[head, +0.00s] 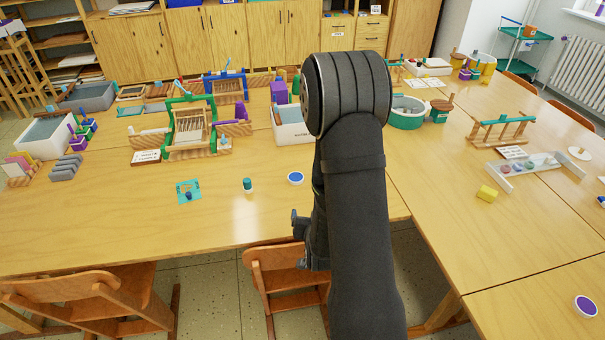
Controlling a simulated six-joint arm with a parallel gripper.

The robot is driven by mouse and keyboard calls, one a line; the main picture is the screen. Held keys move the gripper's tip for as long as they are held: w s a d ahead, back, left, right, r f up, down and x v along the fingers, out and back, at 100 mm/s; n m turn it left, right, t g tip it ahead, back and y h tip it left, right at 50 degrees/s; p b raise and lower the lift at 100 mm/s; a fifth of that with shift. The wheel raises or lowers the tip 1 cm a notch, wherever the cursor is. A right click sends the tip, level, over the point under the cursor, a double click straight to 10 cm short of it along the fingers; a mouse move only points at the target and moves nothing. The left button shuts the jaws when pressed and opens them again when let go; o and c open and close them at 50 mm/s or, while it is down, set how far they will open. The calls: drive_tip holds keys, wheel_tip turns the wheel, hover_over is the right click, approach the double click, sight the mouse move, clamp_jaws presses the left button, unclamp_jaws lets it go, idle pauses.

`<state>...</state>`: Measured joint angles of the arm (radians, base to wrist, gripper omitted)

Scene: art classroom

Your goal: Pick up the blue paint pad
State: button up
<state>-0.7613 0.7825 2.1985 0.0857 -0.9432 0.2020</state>
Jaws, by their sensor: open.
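The blue paint pad (295,178) is a small round disc with a blue top and a white rim. It lies flat on the wooden table, just left of my dark arm, with clear wood around it. My gripper (298,240) shows at the left side of the arm, near the table's front edge and below the pad in the picture. Its fingers are apart, with nothing seen between them. It is clear of the pad. Part of the gripper is hidden behind the arm.
A small teal-topped bottle (248,185) stands left of the pad. A teal card (188,191) with a dark blue item lies farther left. A white box (290,125) and a green-framed loom (190,125) stand behind. A purple pad (586,305) lies far right. Chairs stand in front.

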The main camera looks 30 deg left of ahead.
drive_tip(key=w+a+m, duration=0.1)
drive_tip(key=w+m, duration=0.1)
drive_tip(key=w+a+f+m+g+h, duration=0.1)
drive_tip(key=w+m, duration=0.1)
drive_tip(key=w, duration=0.1)
drive_tip(key=w+a+f+m+h, duration=0.1)
drive_tip(key=w+a+m, duration=0.1)
drive_tip(key=w, duration=0.1)
drive_tip(key=shift+f+m+g, duration=0.15)
drive_tip(key=shift+m+g, duration=0.15)
drive_tip(key=shift+m, duration=0.1)
drive_tip(key=w+a+m, duration=0.1)
drive_tip(key=w+m, duration=0.1)
drive_tip(key=w+a+m+g, duration=0.1)
drive_tip(key=w+m, duration=0.1)
drive_tip(key=w+a+m+g+h, duration=0.1)
drive_tip(key=m, duration=0.1)
drive_tip(key=shift+w+a+r, duration=0.1)
drive_tip(key=shift+w+r, duration=0.2)
drive_tip(key=shift+w, duration=0.1)
drive_tip(key=w+a+r+m+g, duration=0.3)
drive_tip(key=w+m, duration=0.1)
drive_tip(key=m, duration=0.1)
drive_tip(key=m+g, duration=0.3)
drive_tip(key=m, duration=0.3)
approach(296, 177)
drive_tip(key=x, duration=0.8)
drive_tip(key=shift+d, duration=0.1)
drive_tip(key=c, duration=1.1)
drive_tip(key=shift+r, duration=0.1)
